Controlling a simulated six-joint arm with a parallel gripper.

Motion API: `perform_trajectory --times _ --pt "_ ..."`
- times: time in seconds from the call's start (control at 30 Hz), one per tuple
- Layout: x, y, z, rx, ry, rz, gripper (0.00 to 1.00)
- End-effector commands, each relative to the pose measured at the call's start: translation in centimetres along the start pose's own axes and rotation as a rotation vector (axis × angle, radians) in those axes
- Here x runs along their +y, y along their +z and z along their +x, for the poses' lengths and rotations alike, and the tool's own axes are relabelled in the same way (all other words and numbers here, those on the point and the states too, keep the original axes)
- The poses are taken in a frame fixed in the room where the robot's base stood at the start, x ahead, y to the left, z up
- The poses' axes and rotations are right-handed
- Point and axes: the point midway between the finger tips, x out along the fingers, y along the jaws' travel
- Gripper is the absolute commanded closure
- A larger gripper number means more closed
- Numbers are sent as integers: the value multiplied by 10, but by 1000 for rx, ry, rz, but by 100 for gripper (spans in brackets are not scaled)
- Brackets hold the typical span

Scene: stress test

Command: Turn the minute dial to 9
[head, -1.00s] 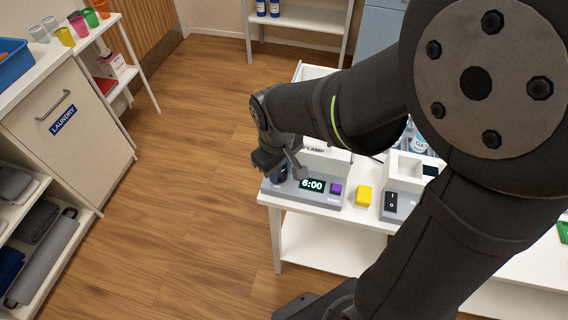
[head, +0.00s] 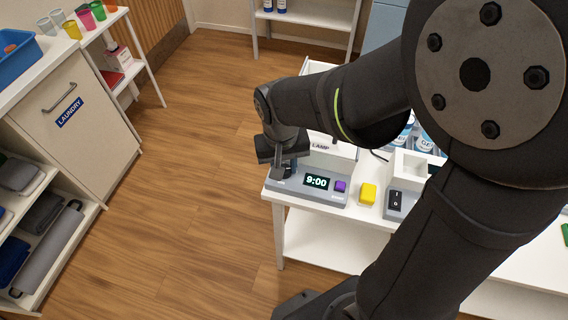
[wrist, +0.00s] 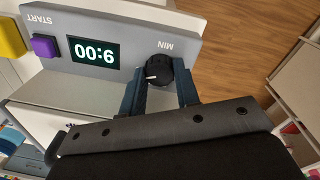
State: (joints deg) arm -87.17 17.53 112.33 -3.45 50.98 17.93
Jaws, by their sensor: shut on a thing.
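The timer unit (head: 345,200) is a grey box at the left end of the white table. Its display (head: 316,183) reads 9:00 and also shows upside down in the wrist view (wrist: 95,54). The minute dial (wrist: 158,72) is a round black knob with a white mark, beside the label MIN. My gripper (wrist: 159,86) is shut on the dial, one finger on each side. In the head view my gripper (head: 283,171) is over the left end of the unit, and the dial is mostly hidden there.
A purple START button (head: 340,186) sits right of the display. A yellow block (head: 367,194) and a black rocker switch (head: 395,200) are further right. A white box labelled LAMP (head: 335,148) stands behind the unit. Wooden floor is clear to the left.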

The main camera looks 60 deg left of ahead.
Motion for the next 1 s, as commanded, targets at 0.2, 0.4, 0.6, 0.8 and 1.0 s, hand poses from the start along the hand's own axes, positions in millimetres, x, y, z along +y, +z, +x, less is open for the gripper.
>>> perform_trajectory --times 0.2,0.4,0.6,0.8,1.0 --pt "0 -1 -1 3 -1 7 94" --pt "0 -1 -1 3 -1 7 69" --pt "0 -1 -1 2 -1 6 49" --pt "0 0 -1 1 -1 5 49" --pt "0 -1 -22 6 -2 5 49"
